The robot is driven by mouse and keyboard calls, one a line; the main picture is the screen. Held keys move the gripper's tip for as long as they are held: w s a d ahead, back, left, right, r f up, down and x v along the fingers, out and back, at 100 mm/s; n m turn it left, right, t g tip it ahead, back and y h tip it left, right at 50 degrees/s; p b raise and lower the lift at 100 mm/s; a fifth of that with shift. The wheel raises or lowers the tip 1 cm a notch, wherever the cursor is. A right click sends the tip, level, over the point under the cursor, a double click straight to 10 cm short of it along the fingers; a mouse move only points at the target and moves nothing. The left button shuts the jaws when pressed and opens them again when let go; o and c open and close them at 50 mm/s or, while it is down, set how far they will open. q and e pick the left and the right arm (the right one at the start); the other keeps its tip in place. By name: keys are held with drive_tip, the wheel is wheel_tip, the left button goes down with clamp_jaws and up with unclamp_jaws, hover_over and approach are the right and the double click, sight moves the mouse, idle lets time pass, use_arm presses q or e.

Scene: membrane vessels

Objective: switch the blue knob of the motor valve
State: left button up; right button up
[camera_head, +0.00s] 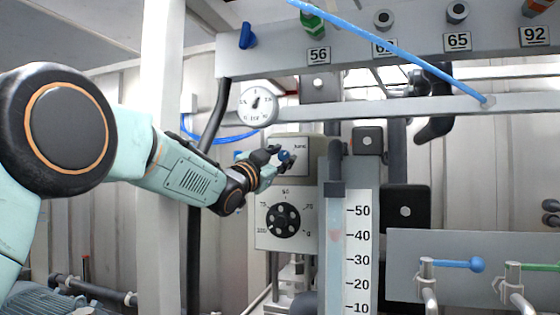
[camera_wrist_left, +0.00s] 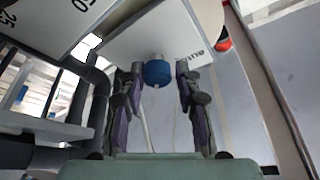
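The blue knob (camera_head: 284,156) sits on the light upper face of the motor valve (camera_head: 264,232), a pale box with a round black dial (camera_head: 283,220) below. My left gripper (camera_head: 276,161) is at the knob and partly covers that face. In the left wrist view the blue knob (camera_wrist_left: 157,73) lies between the two fingertips of my left gripper (camera_wrist_left: 158,80). The fingers are open, with a gap visible on both sides of the knob. My right gripper is not in view.
A round gauge (camera_head: 257,103) hangs above my left gripper. A grey rail with number plates (camera_head: 317,55) runs overhead, and a blue rod (camera_head: 400,55) slants across it. A scaled level column (camera_head: 357,255) stands right of the valve. A blue-handled lever (camera_head: 455,264) is farther right.

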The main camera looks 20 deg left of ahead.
use_arm(q)
drive_tip(key=shift+o, duration=1.4)
drive_tip(key=shift+s+d, duration=0.1)
drive_tip(key=shift+s, duration=0.1)
drive_tip(key=shift+f, duration=0.1)
drive_tip(key=shift+w+f, duration=0.15)
drive_tip(key=shift+w, duration=0.1)
